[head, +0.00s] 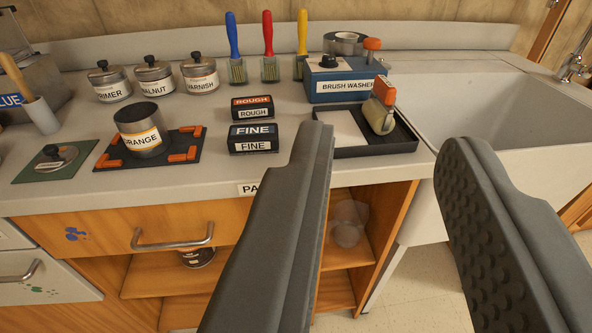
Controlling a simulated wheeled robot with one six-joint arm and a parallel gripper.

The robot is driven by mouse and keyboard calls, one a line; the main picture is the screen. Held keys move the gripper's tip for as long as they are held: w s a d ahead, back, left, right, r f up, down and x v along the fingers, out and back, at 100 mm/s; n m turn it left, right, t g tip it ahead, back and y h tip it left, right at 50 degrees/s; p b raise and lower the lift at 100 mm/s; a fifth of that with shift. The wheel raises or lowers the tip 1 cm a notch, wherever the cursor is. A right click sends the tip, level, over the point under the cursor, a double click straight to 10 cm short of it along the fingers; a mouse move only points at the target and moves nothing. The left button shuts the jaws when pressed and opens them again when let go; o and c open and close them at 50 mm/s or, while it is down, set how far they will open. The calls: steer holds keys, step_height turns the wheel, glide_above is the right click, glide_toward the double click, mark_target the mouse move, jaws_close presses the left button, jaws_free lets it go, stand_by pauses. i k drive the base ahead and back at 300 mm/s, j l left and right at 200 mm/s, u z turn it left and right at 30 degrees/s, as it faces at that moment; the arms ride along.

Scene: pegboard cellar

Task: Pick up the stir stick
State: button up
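A tan wooden stick (13,74), the only thing I see that looks like a stir stick, leans at the far left edge. Its lower end goes into or behind a light grey cup (42,116); I cannot tell which. My gripper (386,141) is open, its two dark grey fingers wide apart with nothing held between them. It is well to the right of the stick, in front of the counter's right part. A grey can labelled ORANGE (142,137) stands on a black mat with orange corner pieces.
Lidded tins (155,80), upright brushes (268,50), ROUGH and FINE blocks (253,138) and a blue brush washer (345,80) stand on the counter. A black tray (405,143) holds an orange-handled tool. A sink (490,110) is right. A green mat (35,172) lies front left.

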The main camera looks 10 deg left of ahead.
mark_target(6, 61)
steer(key=u, duration=1.45)
